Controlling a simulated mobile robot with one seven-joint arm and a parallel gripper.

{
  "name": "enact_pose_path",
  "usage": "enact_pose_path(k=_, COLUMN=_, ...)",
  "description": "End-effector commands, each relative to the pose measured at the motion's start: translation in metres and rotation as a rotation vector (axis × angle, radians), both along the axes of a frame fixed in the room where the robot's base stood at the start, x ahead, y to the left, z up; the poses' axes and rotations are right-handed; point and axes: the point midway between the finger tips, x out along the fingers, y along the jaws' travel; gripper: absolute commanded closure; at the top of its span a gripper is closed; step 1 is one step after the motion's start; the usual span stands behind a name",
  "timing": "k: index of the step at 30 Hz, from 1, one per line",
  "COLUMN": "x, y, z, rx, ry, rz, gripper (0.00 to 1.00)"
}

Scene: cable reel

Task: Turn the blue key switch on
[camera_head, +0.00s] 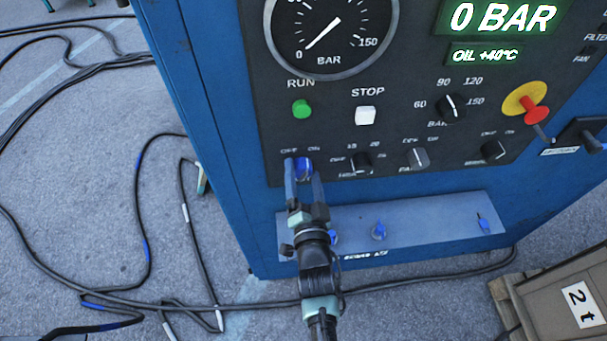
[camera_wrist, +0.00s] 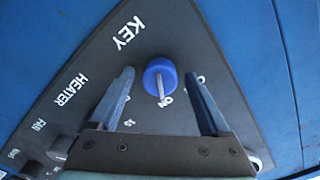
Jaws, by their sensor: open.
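The blue key switch (camera_head: 303,168) sits at the lower left of the dark control panel, under its OFF and ON marks. In the wrist view, the blue key switch (camera_wrist: 160,70) has a pale bar that points toward the ON lettering; I cannot tell its exact setting. My gripper (camera_head: 304,177) is at the switch, its two fingers open on either side of the knob. In the wrist view, my gripper (camera_wrist: 163,86) shows gaps between each finger and the knob, with no visible contact. Part of the panel lettering is hidden behind a finger.
A green RUN button (camera_head: 301,109) and white STOP button (camera_head: 365,115) are above. A red-and-yellow switch (camera_head: 535,112) is farther right. A plate (camera_head: 420,222) lies below.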

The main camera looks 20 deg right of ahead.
Motion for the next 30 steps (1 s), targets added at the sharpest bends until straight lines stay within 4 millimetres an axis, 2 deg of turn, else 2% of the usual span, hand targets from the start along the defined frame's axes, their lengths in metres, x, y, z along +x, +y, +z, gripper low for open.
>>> enact_pose_path(k=5, x=-0.004, y=0.001, z=-0.001, rx=-0.003, ry=0.001, rz=0.000, gripper=0.19)
enact_pose_path(k=8, x=-0.013, y=0.002, z=-0.002, rx=-0.004, ry=0.001, rz=-0.001, gripper=0.19)
enact_pose_path(k=24, x=-0.103, y=0.029, z=-0.002, rx=0.001, ry=0.002, rz=-0.001, gripper=0.19)
enact_pose_path(k=30, x=-0.120, y=0.035, z=-0.001, rx=0.000, ry=0.001, rz=0.000, gripper=0.19)
